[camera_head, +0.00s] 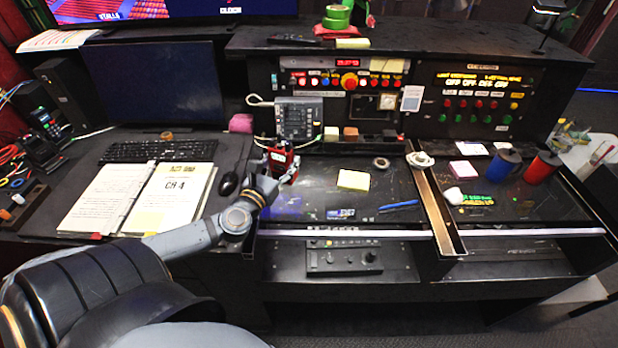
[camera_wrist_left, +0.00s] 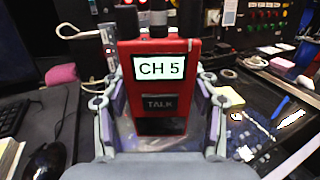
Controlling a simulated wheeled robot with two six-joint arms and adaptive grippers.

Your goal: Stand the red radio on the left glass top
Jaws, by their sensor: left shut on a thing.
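The red radio (camera_head: 281,159) is upright in my left gripper (camera_head: 274,170), near the back left corner of the left glass top (camera_head: 325,190). In the left wrist view the radio (camera_wrist_left: 187,84) faces me, with "CH 5" on its screen, a TALK button and dark knobs on top. The fingers of my left gripper (camera_wrist_left: 160,115) are shut on its two sides. I cannot tell whether its base touches the glass; its lower part is partly hidden by the gripper. My right gripper is not in view.
A grey keypad unit (camera_head: 299,118) stands just behind the radio. Yellow notes (camera_head: 353,180), a tape roll (camera_head: 381,163) and a blue pen (camera_head: 398,205) lie on the left glass top. A black mouse (camera_head: 229,184) and open binder (camera_head: 150,195) are to the left. Blue (camera_head: 503,165) and red mugs (camera_head: 542,168) stand right.

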